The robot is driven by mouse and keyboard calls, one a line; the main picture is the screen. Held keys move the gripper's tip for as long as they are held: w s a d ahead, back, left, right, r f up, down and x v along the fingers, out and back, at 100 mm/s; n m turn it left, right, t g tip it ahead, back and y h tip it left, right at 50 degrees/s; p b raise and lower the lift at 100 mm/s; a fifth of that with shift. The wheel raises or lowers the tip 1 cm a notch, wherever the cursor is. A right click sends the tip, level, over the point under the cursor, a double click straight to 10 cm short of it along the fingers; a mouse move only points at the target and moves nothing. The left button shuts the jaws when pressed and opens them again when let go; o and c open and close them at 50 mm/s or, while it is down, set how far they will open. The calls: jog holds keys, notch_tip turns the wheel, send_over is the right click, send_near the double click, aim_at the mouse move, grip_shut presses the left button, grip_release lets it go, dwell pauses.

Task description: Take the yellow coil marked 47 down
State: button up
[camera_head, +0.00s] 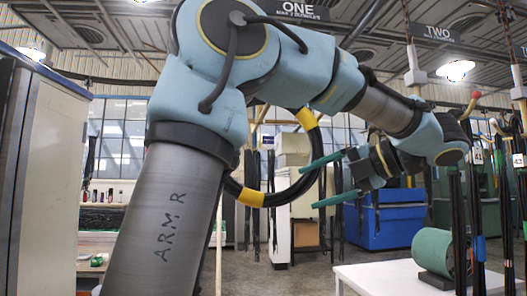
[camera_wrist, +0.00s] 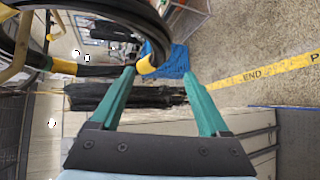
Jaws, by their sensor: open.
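My gripper (camera_head: 308,188) has two teal fingers, spread apart and pointing left in the head view. It also shows in the wrist view (camera_wrist: 159,76), open, with nothing clamped between the fingers. I cannot make out a yellow coil marked 47. Dark hoses (camera_head: 478,215) hang at the right edge of the head view, right of my gripper and apart from it. Their upper ends show red, white and yellow bits, and small white tags (camera_head: 477,157) hang there. The tag numbers are too small to read surely, and the frame edge cuts off part of this group.
A white table (camera_head: 385,279) with a green drum (camera_head: 432,250) stands at lower right. Blue bins (camera_head: 385,222) stand behind my gripper. A tall pale cabinet (camera_head: 45,170) is at left. A black hose with yellow bands (camera_head: 280,197) loops close to my fingers. Signs ONE and TWO hang above.

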aim_at(285, 196)
jog(key=x, duration=0.3)
jog(key=shift+r+p, duration=0.1)
jog(key=shift+p, duration=0.2)
jog(key=p+x, duration=0.2)
jog(key=x, duration=0.3)
jog(key=shift+w+a, duration=0.1)
jog(key=shift+w+a+f, duration=0.2)
jog(key=shift+w+a, duration=0.05)
grip_shut()
jog(key=shift+r, duration=0.1)
dwell(0.8)
